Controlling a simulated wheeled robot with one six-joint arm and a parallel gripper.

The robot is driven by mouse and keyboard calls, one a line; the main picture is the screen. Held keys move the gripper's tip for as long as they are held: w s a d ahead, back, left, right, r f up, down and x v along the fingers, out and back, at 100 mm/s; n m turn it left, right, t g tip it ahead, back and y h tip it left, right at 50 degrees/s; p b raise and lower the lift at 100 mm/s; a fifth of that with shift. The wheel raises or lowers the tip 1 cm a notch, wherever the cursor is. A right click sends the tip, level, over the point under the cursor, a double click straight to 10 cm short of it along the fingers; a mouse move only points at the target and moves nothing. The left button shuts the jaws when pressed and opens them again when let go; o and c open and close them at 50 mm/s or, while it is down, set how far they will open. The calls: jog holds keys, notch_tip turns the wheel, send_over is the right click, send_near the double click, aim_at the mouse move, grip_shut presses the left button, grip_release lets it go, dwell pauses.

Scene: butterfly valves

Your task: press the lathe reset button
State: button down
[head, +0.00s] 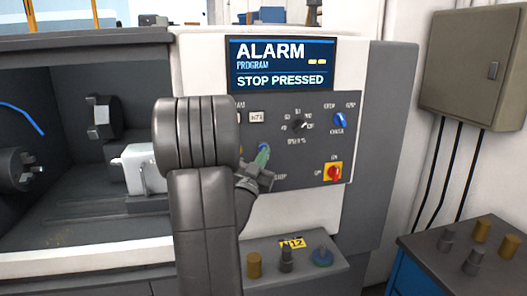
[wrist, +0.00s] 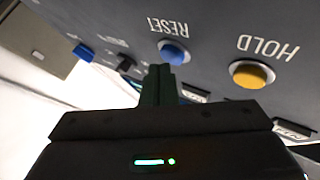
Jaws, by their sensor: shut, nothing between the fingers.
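In the wrist view, which shows the panel upside down, the round blue reset button (wrist: 175,52) sits beside the word RESET on the dark control panel. My gripper (wrist: 160,72) is shut and empty, with its fingertips just below the button in that picture and overlapping its edge. I cannot tell whether they touch it. In the head view my gripper (head: 263,155) is at the lower left part of the panel (head: 310,145), and my arm hides much of that side. The lathe screen (head: 281,65) reads ALARM, PROGRAM and STOP PRESSED.
A yellow HOLD button (wrist: 251,74) is right of the reset button in the wrist view. A red switch on a yellow plate (head: 333,172) and a blue knob (head: 340,119) are at the panel's right. A ledge (head: 270,268) with several small parts juts out below.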

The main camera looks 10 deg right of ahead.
jog(key=shift+w+b, duration=0.3)
jog(key=shift+w, duration=0.15)
dwell(0.6)
jog(key=shift+s, duration=0.1)
jog(key=shift+s+b, duration=0.7)
jog(key=shift+s, duration=0.05)
jog(key=s+b, duration=0.2)
jog(key=s, duration=0.3)
jog(key=shift+d, duration=0.1)
jog(key=shift+w, duration=0.1)
dwell(1.3)
